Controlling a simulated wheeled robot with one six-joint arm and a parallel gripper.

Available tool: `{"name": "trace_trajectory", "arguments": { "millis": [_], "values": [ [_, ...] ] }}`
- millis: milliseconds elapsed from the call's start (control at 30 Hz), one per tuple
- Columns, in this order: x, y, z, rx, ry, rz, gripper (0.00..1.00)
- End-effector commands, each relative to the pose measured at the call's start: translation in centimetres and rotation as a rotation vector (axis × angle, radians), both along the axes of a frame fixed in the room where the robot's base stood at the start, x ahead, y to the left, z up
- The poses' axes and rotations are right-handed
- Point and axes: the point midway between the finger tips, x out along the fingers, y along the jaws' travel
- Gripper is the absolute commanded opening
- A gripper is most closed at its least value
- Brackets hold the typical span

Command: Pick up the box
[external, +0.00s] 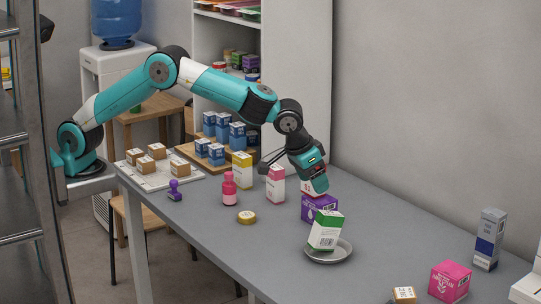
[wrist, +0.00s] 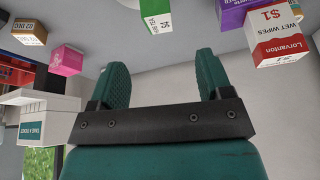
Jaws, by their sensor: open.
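Several boxes stand on the grey counter (external: 225,262), and which one is meant cannot be told. My gripper (external: 318,188) is open and empty, with its two fingers apart in the wrist view (wrist: 161,68). The red-and-white box reads "Wet Wipes" in the wrist view (wrist: 275,38). A green-and-white box (external: 325,231) leans, tilted, on a round grey dish (external: 330,257). It also shows beyond the fingers in the wrist view (wrist: 156,16).
A yellow box (external: 242,170), a pink-and-white box (external: 275,185), a pink bottle (external: 229,190) and a purple stamp-like item (external: 174,190) stand left of my gripper. A magenta box (external: 450,282) and a tall grey-blue box (external: 488,240) stand right.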

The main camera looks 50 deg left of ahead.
Motion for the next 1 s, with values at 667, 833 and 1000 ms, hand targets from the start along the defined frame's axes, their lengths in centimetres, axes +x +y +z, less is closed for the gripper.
{"name": "trace_trajectory", "arguments": {
  "millis": [667, 833, 1000],
  "values": [
    [3.2, -1.0, -8.8, 0.002, 0.002, 0.001, 0.72],
    [3.9, -1.2, -10.3, -0.001, -0.001, 0.001, 0.72],
    [4.0, -1.2, -10.5, -0.001, -0.001, 0.001, 0.72]
  ]
}}
